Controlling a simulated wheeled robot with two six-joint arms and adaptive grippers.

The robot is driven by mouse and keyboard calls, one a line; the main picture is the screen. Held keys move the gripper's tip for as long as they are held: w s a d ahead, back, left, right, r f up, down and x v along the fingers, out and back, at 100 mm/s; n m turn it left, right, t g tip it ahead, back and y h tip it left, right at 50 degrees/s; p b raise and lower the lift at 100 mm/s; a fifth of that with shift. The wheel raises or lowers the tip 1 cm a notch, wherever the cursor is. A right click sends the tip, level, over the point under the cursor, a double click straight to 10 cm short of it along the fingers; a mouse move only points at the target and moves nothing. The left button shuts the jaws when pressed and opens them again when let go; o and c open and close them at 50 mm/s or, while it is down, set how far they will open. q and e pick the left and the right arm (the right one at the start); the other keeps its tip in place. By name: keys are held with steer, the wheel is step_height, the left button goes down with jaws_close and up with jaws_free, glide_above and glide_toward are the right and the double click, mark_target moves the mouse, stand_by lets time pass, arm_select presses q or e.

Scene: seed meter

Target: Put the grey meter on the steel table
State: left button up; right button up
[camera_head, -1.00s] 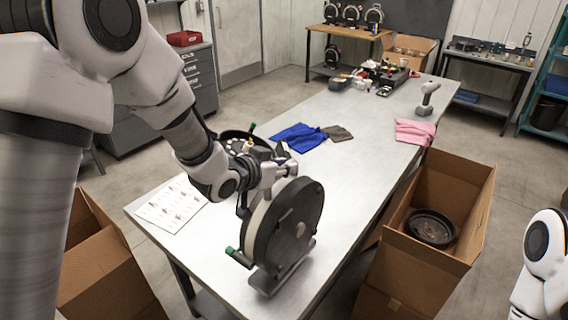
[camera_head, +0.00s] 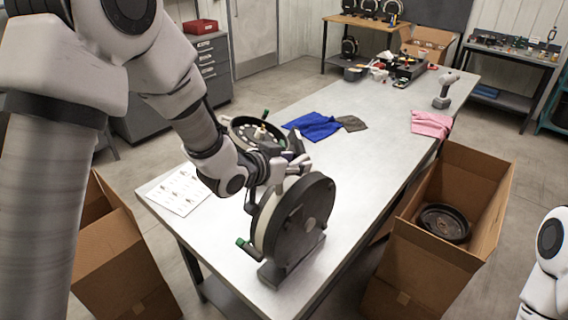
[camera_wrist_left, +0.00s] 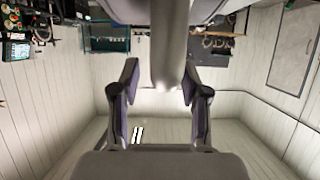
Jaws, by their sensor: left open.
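The grey meter (camera_head: 303,218), a thick disc with a dark face and pale rim, stands upright on its grey foot on the near end of the steel table (camera_head: 352,190). A green-tipped handle sticks out at its lower left. My left gripper (camera_head: 296,156) is at the top of the meter, with its fingers apart. The left wrist view shows the two open fingers (camera_wrist_left: 157,92) with a pale grey upright part between them; I cannot tell whether they touch it. The arm hides part of the meter's back. My right gripper is out of view.
A second round device (camera_head: 243,128) is on the table behind my left gripper. An open cardboard box (camera_head: 408,262) stands right of the table.

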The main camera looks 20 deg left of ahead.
arm_select(q)
steer(key=b+v, duration=0.3)
steer(key=v, duration=0.8)
steer(key=shift+s+a, duration=0.15)
steer(key=shift+a, duration=0.05)
